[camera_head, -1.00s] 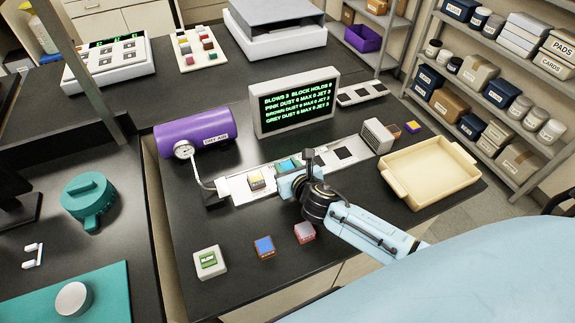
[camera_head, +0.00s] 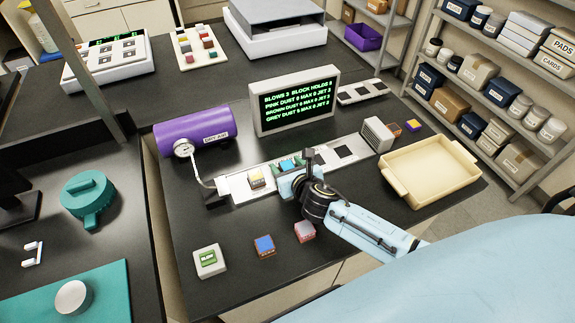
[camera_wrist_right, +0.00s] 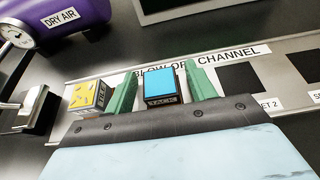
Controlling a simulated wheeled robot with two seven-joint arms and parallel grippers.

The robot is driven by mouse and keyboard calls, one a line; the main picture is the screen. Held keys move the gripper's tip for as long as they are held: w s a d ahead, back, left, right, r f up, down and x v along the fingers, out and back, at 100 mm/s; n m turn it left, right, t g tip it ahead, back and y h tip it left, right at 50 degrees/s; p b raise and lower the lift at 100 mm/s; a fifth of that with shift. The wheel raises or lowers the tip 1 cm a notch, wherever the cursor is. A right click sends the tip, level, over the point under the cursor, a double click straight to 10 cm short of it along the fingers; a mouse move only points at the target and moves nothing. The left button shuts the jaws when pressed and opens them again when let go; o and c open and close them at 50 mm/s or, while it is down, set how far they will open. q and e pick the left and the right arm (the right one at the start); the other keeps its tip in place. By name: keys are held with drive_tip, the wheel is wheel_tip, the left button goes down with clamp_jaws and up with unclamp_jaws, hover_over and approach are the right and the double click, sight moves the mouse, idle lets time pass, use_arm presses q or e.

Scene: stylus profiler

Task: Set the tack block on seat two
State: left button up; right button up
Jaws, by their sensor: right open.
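The tack block (camera_wrist_right: 164,86), dark with a bright blue top and a TACK label, stands on the blow-off channel (camera_wrist_right: 205,64). My right gripper (camera_wrist_right: 160,88) is open, with one green finger on each side of the block. In the head view the right gripper (camera_head: 290,166) is over the middle of the channel and hides most of the block. A bare dark square (camera_wrist_right: 240,78), beside a partly cut-off label ending in "ET 2", is right of the block. A second bare square (camera_wrist_right: 300,64) lies farther right. My left gripper is out of view.
A yellow-topped block (camera_wrist_right: 88,95) stands on the channel just left of the gripper. The purple dry air tank (camera_head: 196,138) and the screen (camera_head: 294,103) stand behind. A cream tray (camera_head: 432,168) is at right. Blue-topped (camera_head: 264,246) and pink-topped (camera_head: 304,231) blocks lie in front.

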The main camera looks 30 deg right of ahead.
sight(287, 166)
drive_tip(key=shift+p+v, duration=1.55)
drive_tip(key=shift+v, duration=0.75)
drive_tip(key=shift+p+v, duration=0.6)
drive_tip(key=shift+v, duration=0.6)
drive_tip(key=shift+s, duration=0.35)
drive_tip(key=v, duration=1.2)
drive_tip(key=shift+s+r, duration=0.25)
drive_tip(key=shift+s, duration=0.05)
